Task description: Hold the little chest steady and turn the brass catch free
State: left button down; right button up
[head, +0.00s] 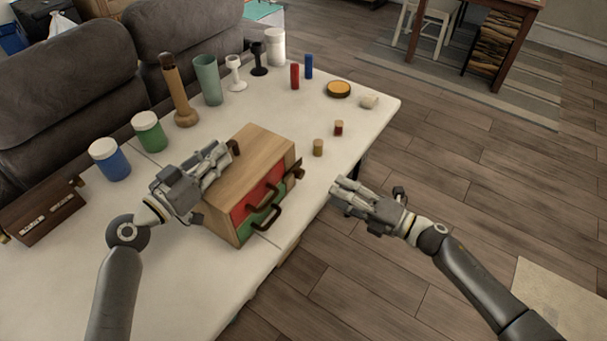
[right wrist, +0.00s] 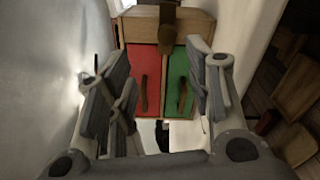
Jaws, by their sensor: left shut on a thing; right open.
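The little chest (head: 243,172) is a wooden box on the white table, with a red drawer (head: 242,212) above a green drawer (head: 247,229), both closed with dark handles. The brown-looking catch (head: 297,168) is at the front's right end; it shows at the top of the right wrist view (right wrist: 167,30). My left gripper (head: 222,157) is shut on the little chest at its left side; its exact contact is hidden. My right gripper (head: 338,190) is open and empty, apart from the chest's front; the drawers show between its fingers in the right wrist view (right wrist: 160,85).
Two small corks or blocks (head: 318,148) (head: 339,128) stand right of the chest. Several jars, cups and cylinders line the table's back, including a green jar (head: 149,132). A dark wooden box (head: 42,211) lies at left. The table (head: 372,112) ends near my right gripper.

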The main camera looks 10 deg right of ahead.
aim_at(303, 175)
pick_arm(q)
jog(key=shift+f, duration=0.2)
pick_arm(e)
jog(key=w+a+n, duration=0.4)
jog(key=a+n, duration=0.1)
jog(key=w+a+n, duration=0.2)
jog(key=w+a, duration=0.1)
jog(key=shift+a+f+n, duration=0.1)
jog(key=shift+f+n, duration=0.2)
jog(key=shift+n, duration=0.1)
pick_arm(q)
jog(key=shift+s+f, duration=0.1)
pick_arm(e)
jog(key=c, duration=1)
jog(key=shift+c, duration=0.2)
